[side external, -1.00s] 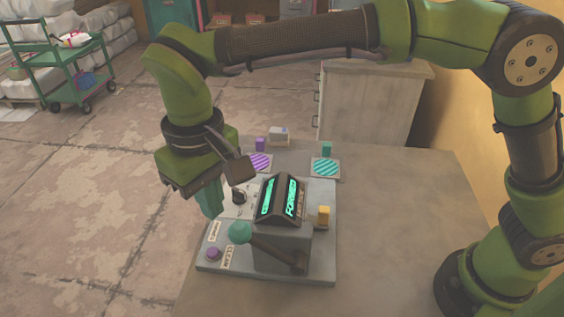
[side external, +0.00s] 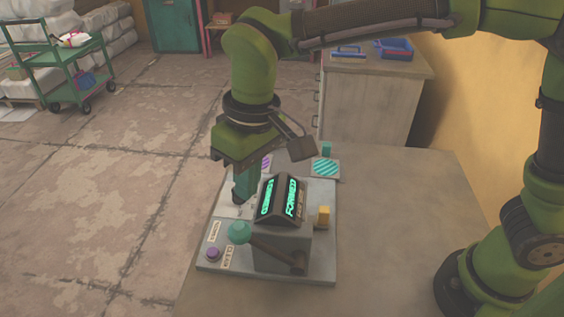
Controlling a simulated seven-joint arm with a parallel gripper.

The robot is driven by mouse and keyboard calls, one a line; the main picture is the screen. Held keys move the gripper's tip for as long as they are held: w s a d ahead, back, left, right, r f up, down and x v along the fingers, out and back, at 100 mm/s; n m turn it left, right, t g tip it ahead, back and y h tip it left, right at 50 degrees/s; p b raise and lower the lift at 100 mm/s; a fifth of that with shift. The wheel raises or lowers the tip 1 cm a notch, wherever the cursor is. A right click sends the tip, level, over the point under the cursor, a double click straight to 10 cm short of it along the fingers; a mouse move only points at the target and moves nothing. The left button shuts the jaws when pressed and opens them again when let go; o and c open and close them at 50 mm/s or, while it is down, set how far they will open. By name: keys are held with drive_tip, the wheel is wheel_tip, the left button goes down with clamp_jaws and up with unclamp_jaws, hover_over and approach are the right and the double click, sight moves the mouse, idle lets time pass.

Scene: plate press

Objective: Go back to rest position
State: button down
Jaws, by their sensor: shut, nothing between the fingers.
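My gripper (side external: 241,201) is shut and empty, pointing down just behind and left of the press display. The press (side external: 283,248) is a grey box on a grey base plate (side external: 318,264). Its dark angled display (side external: 281,200) glows with green text, one side reading like "FORGED". A lever with a teal knob (side external: 239,232) lies toward the left front. A purple button (side external: 213,254) sits at the base's front left corner beside white labels. My gripper overlaps the area of the dark dial, so I cannot tell whether it touches anything.
A teal striped pad (side external: 326,167) with a teal block (side external: 326,149) lies behind the press. The table's right side (side external: 400,220) is clear.

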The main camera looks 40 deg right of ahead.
drive_tip(key=s+d+r+m+t, duration=0.1)
drive_tip(key=s+d+m+t, duration=0.2)
drive_tip(key=d, duration=1)
drive_tip(key=s+d+r+m+t, duration=0.1)
drive_tip(key=s+d+m+t, duration=0.2)
drive_tip(key=d, duration=1)
drive_tip(key=s+m, duration=0.1)
drive_tip(key=s, duration=0.2)
drive_tip(key=shift+r+y, duration=0.2)
drive_tip(key=shift+y, duration=0.2)
